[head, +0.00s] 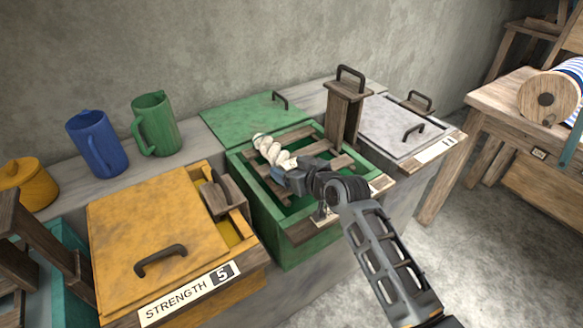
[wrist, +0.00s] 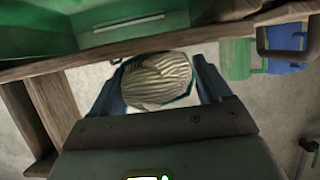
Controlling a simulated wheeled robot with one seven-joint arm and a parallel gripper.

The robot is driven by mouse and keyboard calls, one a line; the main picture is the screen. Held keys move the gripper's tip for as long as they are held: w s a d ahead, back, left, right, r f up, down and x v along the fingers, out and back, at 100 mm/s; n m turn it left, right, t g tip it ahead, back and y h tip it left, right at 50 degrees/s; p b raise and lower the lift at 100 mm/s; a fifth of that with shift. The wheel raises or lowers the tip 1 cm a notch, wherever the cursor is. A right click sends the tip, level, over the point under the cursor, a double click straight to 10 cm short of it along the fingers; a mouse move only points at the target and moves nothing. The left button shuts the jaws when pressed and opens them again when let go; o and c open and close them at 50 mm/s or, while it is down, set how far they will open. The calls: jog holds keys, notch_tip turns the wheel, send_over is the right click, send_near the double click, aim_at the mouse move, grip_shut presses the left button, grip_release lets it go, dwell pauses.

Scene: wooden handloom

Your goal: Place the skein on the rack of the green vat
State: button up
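The cream twisted skein (head: 272,152) is in my gripper (head: 290,172), above the open green vat (head: 285,250). In the wrist view the skein (wrist: 158,80) sits between the two fingers of my gripper (wrist: 155,88), which are shut on it. The slatted wooden rack (head: 315,150) lies in the top of the green vat, under and beside the skein. I cannot tell whether the skein touches the slats. The green lid (head: 250,118) lies off the vat, on the ledge behind it.
An orange vat (head: 150,235) marked strength 5 stands to the left. A grey-lidded vat (head: 400,130) stands to the right. An upright wooden post with a handle (head: 345,110) rises at the green vat's back right. Blue (head: 97,145) and green (head: 155,125) jugs stand on the ledge.

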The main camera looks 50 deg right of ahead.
jog(key=shift+o, duration=1.1)
jog(key=shift+r, duration=0.15)
jog(key=shift+s+a, duration=0.1)
jog(key=shift+s, duration=0.25)
jog(key=s+a+r+n+y, duration=0.1)
jog(key=s+a+r, duration=0.2)
jog(key=s+a, duration=0.4)
jog(key=s+a+r+n+t+y, duration=0.1)
jog(key=s+a+r, duration=0.3)
jog(key=s, duration=1.3)
jog(key=s+a+r+n+y, duration=0.1)
jog(key=s+a+r, duration=0.2)
jog(key=s+a, duration=0.8)
jog(key=shift+s+a+r+t+y, duration=0.25)
jog(key=shift+s+a+t+y, duration=0.15)
jog(key=shift+s, duration=0.4)
